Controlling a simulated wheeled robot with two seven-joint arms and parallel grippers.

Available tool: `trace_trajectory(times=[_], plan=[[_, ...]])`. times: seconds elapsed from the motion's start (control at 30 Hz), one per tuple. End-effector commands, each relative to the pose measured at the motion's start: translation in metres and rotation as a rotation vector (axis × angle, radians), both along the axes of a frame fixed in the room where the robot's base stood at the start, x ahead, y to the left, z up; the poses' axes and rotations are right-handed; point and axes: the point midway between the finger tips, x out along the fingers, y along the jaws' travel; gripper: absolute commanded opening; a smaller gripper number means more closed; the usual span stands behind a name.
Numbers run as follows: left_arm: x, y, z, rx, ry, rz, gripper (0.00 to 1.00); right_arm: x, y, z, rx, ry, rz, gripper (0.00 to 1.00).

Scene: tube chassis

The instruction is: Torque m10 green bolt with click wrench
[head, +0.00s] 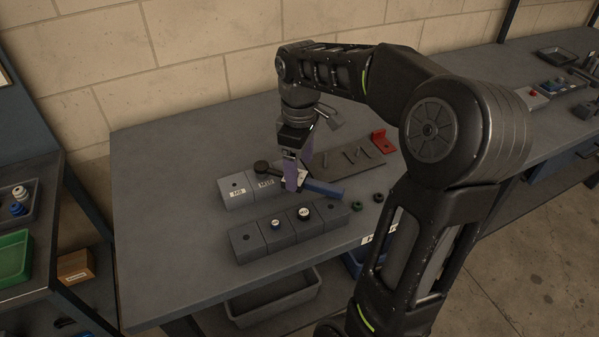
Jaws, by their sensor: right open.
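My right gripper (296,172) reaches down over the back row of grey blocks, its purple fingers apart. A tool with a blue handle (325,188), which looks like the click wrench, lies beside the fingers. The handle points right; a round black head (261,167) shows to the left, above the blocks. The fingers partly cover the tool's middle, and I cannot tell whether they touch it. The back row has a block labelled M8 (238,191) and one labelled M10 (265,184). I cannot make out a green bolt there. My left gripper is out of view.
A dark plate with upright pins (349,160) and a red bracket (379,138) stand behind. The table's left side (165,210) is clear.

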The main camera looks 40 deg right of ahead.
Motion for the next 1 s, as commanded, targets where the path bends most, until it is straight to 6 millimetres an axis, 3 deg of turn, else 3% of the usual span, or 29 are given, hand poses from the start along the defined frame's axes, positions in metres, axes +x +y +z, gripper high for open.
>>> trace_trajectory(times=[0.3,0.63,1.0], plan=[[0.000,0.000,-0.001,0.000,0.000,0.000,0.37,0.001,0.000,0.047,-0.001,-0.004,0.000,0.74],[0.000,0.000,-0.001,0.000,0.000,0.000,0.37,0.000,0.000,0.051,0.000,-0.001,-0.001,0.73],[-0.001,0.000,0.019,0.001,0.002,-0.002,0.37,-0.001,0.004,0.062,0.006,0.023,0.010,0.43]])
